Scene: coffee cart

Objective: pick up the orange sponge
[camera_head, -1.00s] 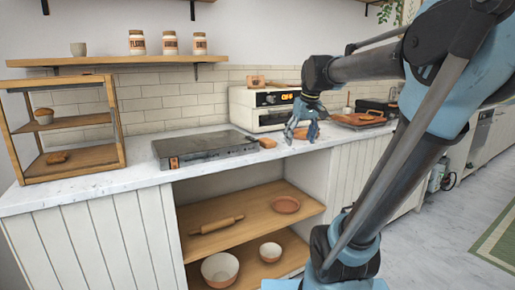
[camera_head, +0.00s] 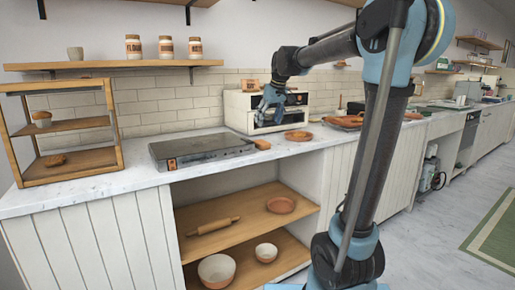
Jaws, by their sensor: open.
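I cannot make out the orange sponge for certain in the head view. My gripper (camera_head: 268,117) is open and empty, pointing down in front of the white oven (camera_head: 240,103) and above the counter. A terracotta plate (camera_head: 298,136) lies on the counter to the right of and below my gripper. A small orange-brown piece (camera_head: 262,145) shows at the right end of the dark flat appliance (camera_head: 203,149); it looks like a handle, but it is too small to be sure. My arm covers part of the counter on the right.
A wooden display case (camera_head: 60,178) with pastries stands at the left end of the marble counter (camera_head: 120,180). A shelf (camera_head: 110,66) with jars hangs above. Wooden boards (camera_head: 343,121) lie farther right. Bowls (camera_head: 217,270) and a rolling pin (camera_head: 213,226) sit on the lower shelves.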

